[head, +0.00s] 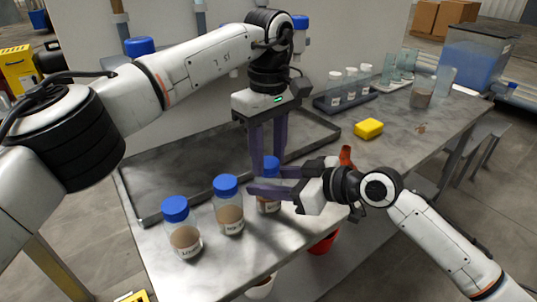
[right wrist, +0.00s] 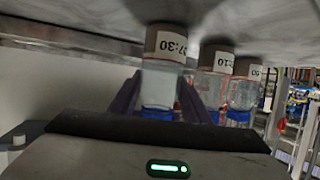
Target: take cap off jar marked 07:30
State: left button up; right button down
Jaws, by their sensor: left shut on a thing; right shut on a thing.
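The jar marked 07:30 (right wrist: 163,72) has a blue cap and brown contents and appears inverted in the right wrist view. In the head view this jar (head: 268,207) is the rightmost of the front row, largely hidden by my grippers. My right gripper (head: 258,188) comes from the right and is shut on the jar's body; its purple fingers flank it in the right wrist view (right wrist: 160,100). My left gripper (head: 266,168) points straight down, shut on the blue cap (head: 270,162). The cap is at the jar's top; any gap is hidden.
Two similar blue-capped jars (head: 229,215) (head: 185,238) stand to the left on the table. A dark tray (head: 155,216) lies behind. A yellow sponge (head: 368,129), a vial rack (head: 345,102) and a beaker (head: 422,93) stand farther right. A red cup (head: 322,244) is below the table edge.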

pick_arm(q)
jog(key=n, duration=1.9)
jog(key=shift+n, duration=0.4)
jog(key=n, duration=0.6)
jog(key=shift+r+n, duration=0.1)
jog(key=shift+n, duration=0.2)
jog(key=n, duration=1.2)
jog(key=shift+n, duration=0.4)
jog(key=n, duration=0.4)
jog(key=shift+n, duration=0.3)
